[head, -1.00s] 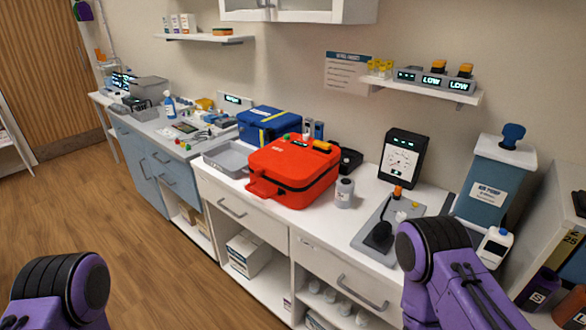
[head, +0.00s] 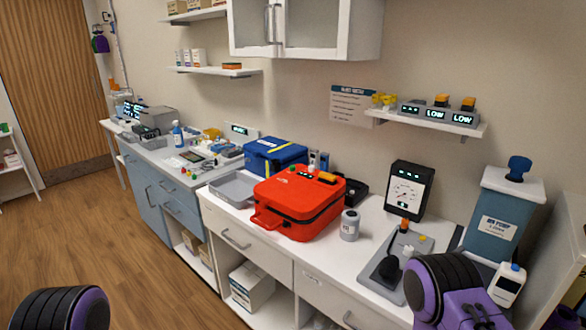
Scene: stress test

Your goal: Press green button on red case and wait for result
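The red case (head: 298,203) lies closed on the white counter, its handle toward the front left. On its top toward the back are an orange piece and small dark and light parts. A green button (head: 283,168) seems to show as a tiny spot there, too small to be sure. My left arm shows as a purple and black part at the bottom left. My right arm shows as a purple and black part at the bottom right, in front of the counter. Neither gripper's fingers are in view. Neither arm part touches the case.
A grey tray (head: 233,189) and a blue case (head: 275,156) stand beside and behind the red case. A grey bottle (head: 349,225) stands just right of it. A dark gauge box (head: 409,189) and a grey plate with a black lever (head: 396,265) are farther right. Wooden floor lies open at left.

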